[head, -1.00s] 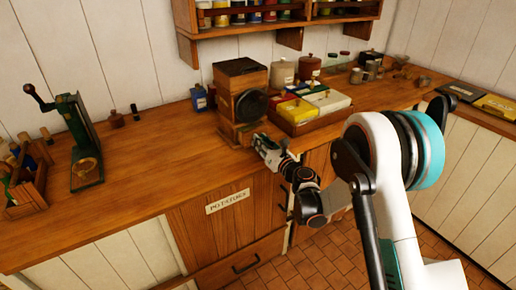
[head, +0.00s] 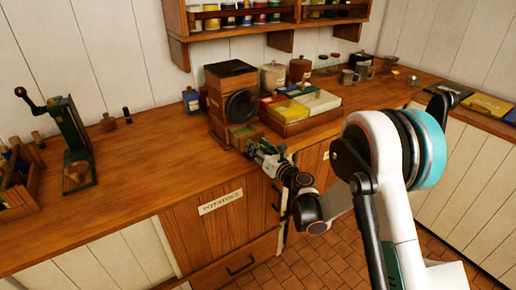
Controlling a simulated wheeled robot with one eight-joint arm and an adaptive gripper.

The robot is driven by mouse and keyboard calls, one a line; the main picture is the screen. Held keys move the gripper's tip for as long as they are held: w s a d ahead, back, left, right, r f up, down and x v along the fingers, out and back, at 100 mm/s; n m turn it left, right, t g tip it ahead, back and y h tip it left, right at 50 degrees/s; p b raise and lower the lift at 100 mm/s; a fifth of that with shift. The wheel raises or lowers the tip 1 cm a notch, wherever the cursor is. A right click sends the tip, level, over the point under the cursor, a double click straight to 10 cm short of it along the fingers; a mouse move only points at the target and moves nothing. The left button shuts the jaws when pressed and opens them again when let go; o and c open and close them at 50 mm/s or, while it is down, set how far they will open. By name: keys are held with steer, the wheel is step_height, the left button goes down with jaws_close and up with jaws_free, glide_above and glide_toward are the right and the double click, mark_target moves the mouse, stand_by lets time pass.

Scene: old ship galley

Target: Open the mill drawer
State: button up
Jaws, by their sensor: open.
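The mill (head: 229,82) is a wooden box with a round black disc on its front, standing upright on the counter. Its small drawer (head: 241,136) is low on the front, below the disc. A greenish patch shows at the drawer's top, so it seems to stand partly out; how far is hard to tell. My gripper (head: 256,152) is open, just in front and to the right of the drawer, near the counter's front edge. At this size I cannot tell whether a fingertip touches the drawer.
A box of coloured-lidded compartments (head: 300,108) stands close right of the mill. A blue jar (head: 191,100) is at its left. A green hand-cranked device (head: 76,150) stands farther left, with bare counter (head: 150,150) between. A wall shelf (head: 250,30) hangs above.

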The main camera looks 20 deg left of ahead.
steer(key=v, duration=1.1)
steer(key=shift+s+d, duration=0.25)
steer(key=shift+d, duration=0.05)
steer(key=w+d+r+m+t+h, duration=0.3)
steer(key=d+r+m+t+h, duration=0.45)
steer(key=d+r+m, duration=1.05)
steer(key=s+d+r+m+g+h, duration=0.2)
steer(key=s+d+r+m+h, duration=0.1)
steer(key=d+m+h, duration=0.4)
steer(key=s+d+m+g, duration=0.3)
steer(key=s+d+m, duration=0.3)
steer(key=s+d, duration=0.1)
steer(key=s+f+m+g, duration=0.2)
steer(key=s+f+m, duration=0.1)
steer(key=s, duration=0.5)
steer(key=s+d+f+m+g, duration=0.1)
steer(key=s+f+m+g, duration=0.1)
steer(key=s+m, duration=0.3)
steer(key=s+d+f+m+g, duration=0.1)
steer(key=s+f+m+g, duration=0.2)
steer(key=s, duration=0.8)
steer(key=shift+s+f+m+y, duration=0.35)
steer(key=shift+f+m, duration=0.15)
steer(key=shift+f, duration=0.2)
